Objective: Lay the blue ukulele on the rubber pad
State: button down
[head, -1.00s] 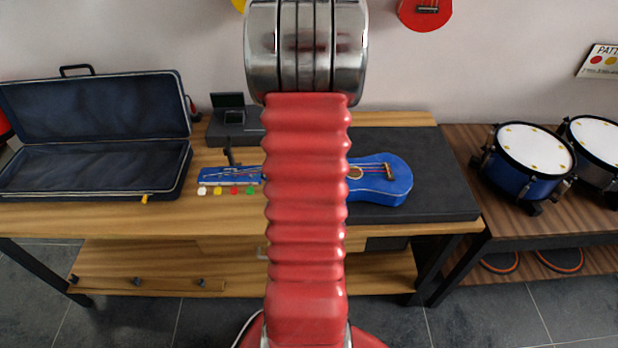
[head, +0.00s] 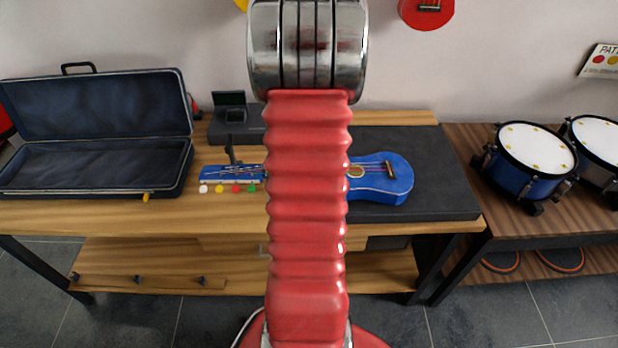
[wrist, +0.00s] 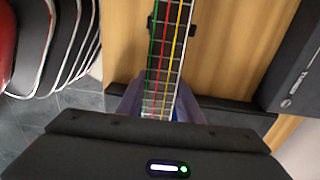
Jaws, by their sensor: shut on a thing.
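The blue ukulele (head: 392,180) lies lengthwise across the bench in the head view, headstock with coloured pegs at left and body at right. Its body is over the dark rubber pad (head: 440,198); I cannot tell whether it touches. My red arm hides its middle. In the wrist view my gripper (wrist: 160,110) is shut on the neck, with coloured strings and frets running between the fingers. The gripper is hidden behind the arm in the head view.
An open dark case (head: 90,170) stands at the left of the bench. A small dark device (head: 235,115) stands at the back, with a black upright (head: 231,150) near the headstock. Drums (head: 535,150) stand on the right-hand table. Bare wood shows at the bench's front left.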

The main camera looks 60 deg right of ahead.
jog(key=shift+s+a+f, duration=0.1)
jog(key=shift+f, duration=0.2)
jog(key=c, duration=1.7)
grip_release()
jog(key=o, duration=0.5)
jog(key=shift+r, duration=0.15)
notch_tip(320, 180, up, 14)
jog(key=shift+f, duration=0.15)
